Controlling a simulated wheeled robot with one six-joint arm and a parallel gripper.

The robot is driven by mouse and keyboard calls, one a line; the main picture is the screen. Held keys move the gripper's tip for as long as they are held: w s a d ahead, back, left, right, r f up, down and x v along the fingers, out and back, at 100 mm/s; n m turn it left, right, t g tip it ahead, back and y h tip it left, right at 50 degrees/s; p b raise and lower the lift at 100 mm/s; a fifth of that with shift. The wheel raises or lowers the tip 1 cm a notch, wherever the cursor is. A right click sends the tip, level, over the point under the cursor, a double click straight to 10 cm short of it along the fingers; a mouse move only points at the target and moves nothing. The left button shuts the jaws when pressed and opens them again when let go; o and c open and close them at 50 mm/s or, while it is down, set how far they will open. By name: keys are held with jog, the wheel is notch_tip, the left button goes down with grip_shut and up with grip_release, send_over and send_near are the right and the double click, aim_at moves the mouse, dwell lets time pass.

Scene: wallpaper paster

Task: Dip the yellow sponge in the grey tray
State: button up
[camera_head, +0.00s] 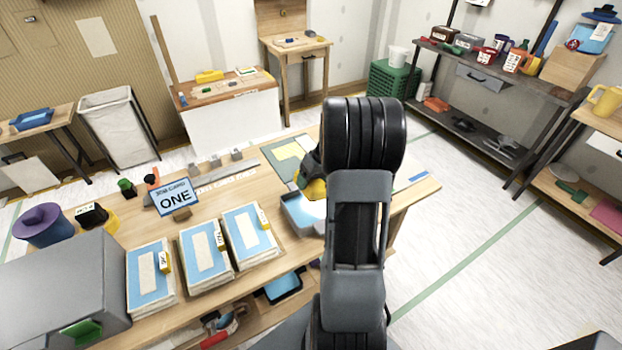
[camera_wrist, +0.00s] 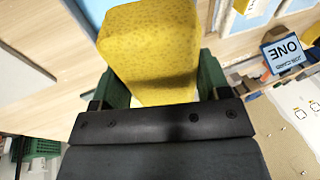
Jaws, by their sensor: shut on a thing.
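The yellow sponge (camera_wrist: 150,55) fills the upper middle of the wrist view, between the two green fingers of my gripper (camera_wrist: 163,88). My gripper is shut on it. In the head view a small part of the sponge (camera_head: 312,188) shows left of my arm, just above the far side of the grey tray (camera_head: 290,222). The tray sits on the wooden table and has a light blue inside. My arm hides the tray's right part. I cannot tell whether the sponge touches the tray.
Blue-and-white packs (camera_head: 205,252) lie in a row left of the tray. A sign reading ONE (camera_head: 176,197) stands behind them. A grey box (camera_head: 60,300) and a purple-topped bin (camera_head: 42,225) are at the left. A green and yellow mat (camera_head: 287,158) lies behind the tray.

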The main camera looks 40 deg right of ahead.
jog(key=shift+f+b, duration=2.25)
jog(key=shift+f, duration=1.1)
jog(key=shift+f, duration=0.1)
jog(key=shift+f, duration=1.25)
jog(key=shift+f, duration=0.1)
jog(key=shift+r, duration=3.75)
jog(key=shift+r, duration=2)
